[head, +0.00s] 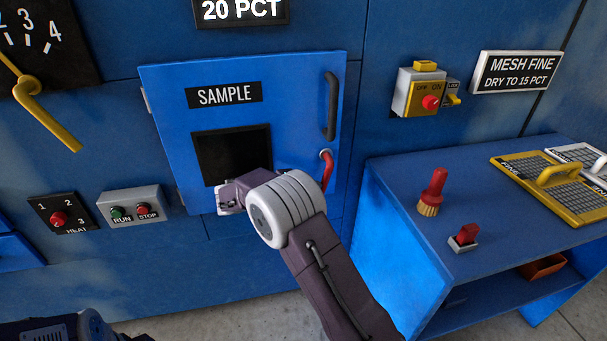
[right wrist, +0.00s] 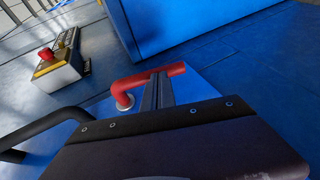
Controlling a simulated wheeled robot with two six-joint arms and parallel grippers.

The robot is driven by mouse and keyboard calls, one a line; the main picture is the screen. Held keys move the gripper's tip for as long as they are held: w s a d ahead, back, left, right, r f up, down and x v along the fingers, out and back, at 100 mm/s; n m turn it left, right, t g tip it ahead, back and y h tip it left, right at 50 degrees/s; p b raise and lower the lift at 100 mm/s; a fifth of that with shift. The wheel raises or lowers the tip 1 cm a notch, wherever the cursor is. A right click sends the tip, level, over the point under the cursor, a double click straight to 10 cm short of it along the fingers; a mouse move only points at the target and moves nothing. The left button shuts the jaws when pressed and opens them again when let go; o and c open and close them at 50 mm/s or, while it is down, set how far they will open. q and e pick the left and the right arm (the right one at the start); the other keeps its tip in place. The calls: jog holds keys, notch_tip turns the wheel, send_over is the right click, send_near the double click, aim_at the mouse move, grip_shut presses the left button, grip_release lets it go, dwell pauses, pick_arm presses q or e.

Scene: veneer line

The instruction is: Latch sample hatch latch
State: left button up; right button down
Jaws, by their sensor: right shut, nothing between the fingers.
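The blue sample hatch (head: 290,90) has a dark window and looks shut against the panel; I cannot tell if it is fully flush. Its red latch (head: 327,168) sits low on the right side, the lever hanging down from its pivot. The latch also shows in the right wrist view (right wrist: 147,78). My right gripper (right wrist: 158,90) is shut and empty, its fingertips right at the latch lever; I cannot tell whether they touch. In the head view my right wrist hides the gripper. My left gripper is not in view.
A black bar handle (head: 331,106) stands out above the latch. A yellow switch box (head: 417,93) is on the wall to the right. A blue bench (head: 400,190) juts out at right, holding a brush (head: 432,192) and mesh screens (head: 555,185). A RUN/STOP box (head: 134,207) is left of the hatch.

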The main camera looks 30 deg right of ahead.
jog(key=shift+s+d+f+h+b, duration=0.15)
jog(key=shift+d+f+h+b, duration=0.3)
jog(key=shift+d+b, duration=0.25)
dwell(0.4)
